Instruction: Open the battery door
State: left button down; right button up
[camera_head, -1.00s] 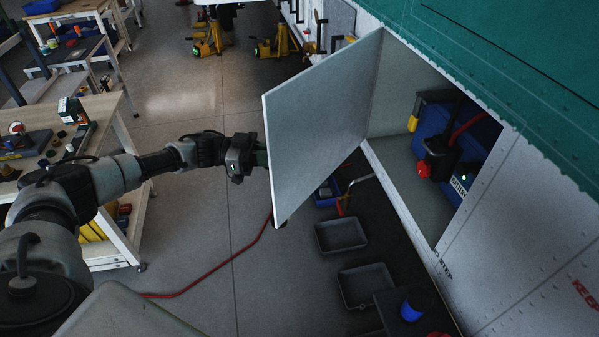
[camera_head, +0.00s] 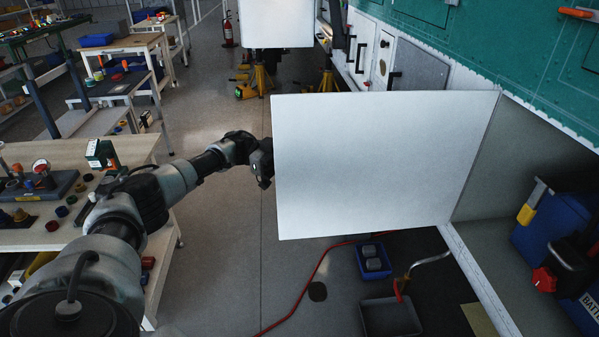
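The battery door (camera_head: 380,165) is a pale grey panel that stands swung out from its hinge side on the helicopter's flank. The bay (camera_head: 520,205) behind it is open, with a blue battery (camera_head: 545,226) and a red-knobbed connector (camera_head: 543,280) inside. My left gripper (camera_head: 266,163) is at the door's free left edge. Its fingers are partly hidden by the panel, so I cannot see whether they are shut or touch the door. My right gripper is not in view.
A workbench (camera_head: 120,150) with tools stands at the left, beside my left arm. On the floor below the door are a blue bin (camera_head: 373,262), a dark tray (camera_head: 390,318) and a red hose (camera_head: 318,275). Yellow stands (camera_head: 262,80) are at the back.

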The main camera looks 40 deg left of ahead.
pick_arm(q)
jog(key=shift+w+a+f, duration=0.15)
jog(key=shift+w+a, duration=0.05)
jog(key=shift+w, duration=0.1)
jog(key=c, duration=1.2)
grip_release()
jog(key=shift+w, duration=0.1)
jog(key=s+a+b, duration=0.1)
jog(key=a+b, duration=0.6)
jog(key=a, duration=0.3)
jog(key=shift+s+a, duration=0.2)
jog(key=shift+a, duration=0.1)
